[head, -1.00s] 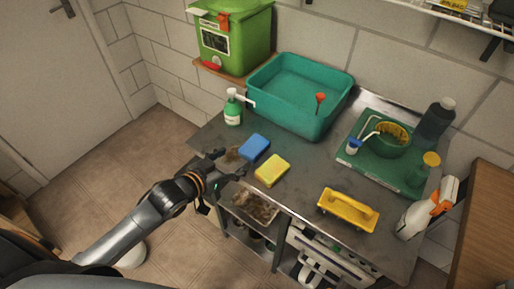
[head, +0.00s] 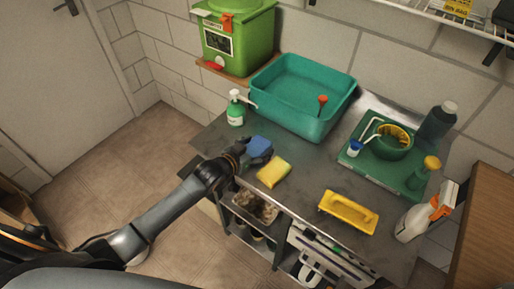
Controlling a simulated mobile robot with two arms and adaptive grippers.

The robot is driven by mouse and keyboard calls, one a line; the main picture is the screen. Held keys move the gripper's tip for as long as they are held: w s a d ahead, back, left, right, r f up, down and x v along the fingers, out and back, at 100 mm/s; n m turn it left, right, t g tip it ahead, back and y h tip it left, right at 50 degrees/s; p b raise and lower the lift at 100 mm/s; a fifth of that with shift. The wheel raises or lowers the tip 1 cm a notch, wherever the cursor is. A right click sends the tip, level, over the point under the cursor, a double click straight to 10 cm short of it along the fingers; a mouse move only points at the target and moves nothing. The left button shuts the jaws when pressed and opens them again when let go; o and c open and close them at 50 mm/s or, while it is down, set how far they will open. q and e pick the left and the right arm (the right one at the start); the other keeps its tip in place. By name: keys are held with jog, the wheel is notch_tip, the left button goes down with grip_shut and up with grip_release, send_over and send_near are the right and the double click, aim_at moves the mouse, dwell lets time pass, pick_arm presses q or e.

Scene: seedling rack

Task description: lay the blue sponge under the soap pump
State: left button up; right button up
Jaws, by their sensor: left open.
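The blue sponge (head: 260,144) lies on the metal worktop (head: 300,178) in the head view, partly covered by my left gripper. My left gripper (head: 257,154) is open, at the sponge's near side; I cannot tell whether it touches the sponge. The soap pump (head: 235,112), a green bottle with a white pump head, stands upright just behind and to the left of the sponge, apart from it. My right gripper is not in view.
A yellow sponge (head: 274,172) lies close to the right of my gripper. A teal basin (head: 300,119) stands behind. A yellow tool (head: 347,212), a green tray (head: 368,175) with pots and bottles, and a spray bottle (head: 415,220) are further right.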

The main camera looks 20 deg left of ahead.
aim_at(257, 146)
pick_arm(q)
jog(key=c, duration=0.6)
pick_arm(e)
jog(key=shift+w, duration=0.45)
pick_arm(q)
jog(key=shift+r, duration=0.1)
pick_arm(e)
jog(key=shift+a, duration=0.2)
pick_arm(q)
jog(key=shift+r, duration=0.25)
notch_tip(257, 146, up, 2)
jog(key=shift+r, duration=0.2)
jog(key=s+d+r+b, duration=0.2)
jog(key=s+d+r, duration=0.1)
jog(key=s+r, duration=0.85)
jog(key=s+a+r+n+y, duration=0.1)
jog(key=a+r+n+y, duration=0.1)
jog(key=a+y, duration=0.1)
jog(key=s+a+r+n+t+y, duration=0.1)
jog(key=a+n, duration=0.1)
jog(key=shift+s+a+r+y, duration=0.1)
jog(key=shift+s+r+y, duration=0.2)
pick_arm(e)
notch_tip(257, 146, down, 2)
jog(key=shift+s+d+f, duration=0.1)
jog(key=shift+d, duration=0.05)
